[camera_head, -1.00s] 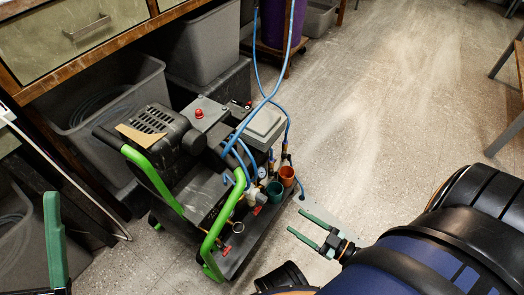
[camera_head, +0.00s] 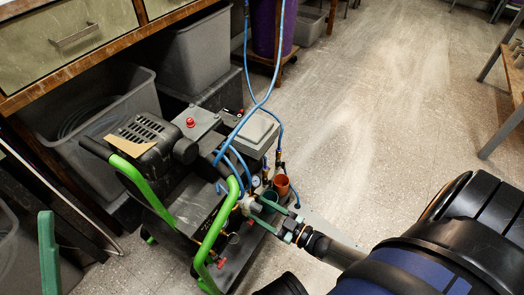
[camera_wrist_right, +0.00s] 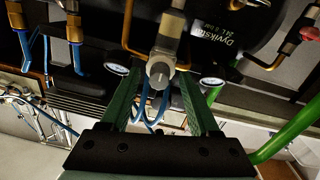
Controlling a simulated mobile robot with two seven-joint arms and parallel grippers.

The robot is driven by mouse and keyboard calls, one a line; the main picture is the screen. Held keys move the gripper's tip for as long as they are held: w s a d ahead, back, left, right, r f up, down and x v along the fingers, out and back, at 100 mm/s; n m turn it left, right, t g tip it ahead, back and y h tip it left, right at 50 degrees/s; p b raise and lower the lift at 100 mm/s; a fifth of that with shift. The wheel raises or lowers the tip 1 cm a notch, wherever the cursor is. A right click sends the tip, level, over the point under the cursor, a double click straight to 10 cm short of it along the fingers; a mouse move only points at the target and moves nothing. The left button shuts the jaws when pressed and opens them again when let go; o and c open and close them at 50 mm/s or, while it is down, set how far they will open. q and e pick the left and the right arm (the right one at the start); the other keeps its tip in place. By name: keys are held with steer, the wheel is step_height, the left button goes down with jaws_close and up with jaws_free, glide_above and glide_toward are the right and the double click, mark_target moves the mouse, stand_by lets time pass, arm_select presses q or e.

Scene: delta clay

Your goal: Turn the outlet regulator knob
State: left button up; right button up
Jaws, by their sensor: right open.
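The outlet regulator knob (camera_wrist_right: 158,74) is a round grey knob in the right wrist view, on a metal fitting between two dial gauges. In the head view the knob (camera_head: 247,204) is small, at the front of the compressor cart. My right gripper (camera_head: 257,204) is open, with its green fingers reaching the regulator. In the wrist view the right gripper's fingers (camera_wrist_right: 161,76) stand on either side of the knob, with gaps visible. Part of my left gripper (camera_head: 48,252), a green finger, shows at the lower left; its opening cannot be seen.
The compressor (camera_head: 150,135) has a green handle (camera_head: 228,215) close left of my right gripper. Blue hoses (camera_head: 262,104) rise from the cart. Grey bins (camera_head: 105,130) stand under the bench.

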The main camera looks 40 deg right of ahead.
steer(key=shift+c, duration=0.2)
jaws_close()
stand_by(0.3)
steer(key=shift+n, duration=0.3)
steer(key=shift+f+n+y, duration=0.15)
steer(key=shift+n+y, duration=0.25)
steer(key=shift+n, duration=8.5)
steer(key=shift+s, duration=0.1)
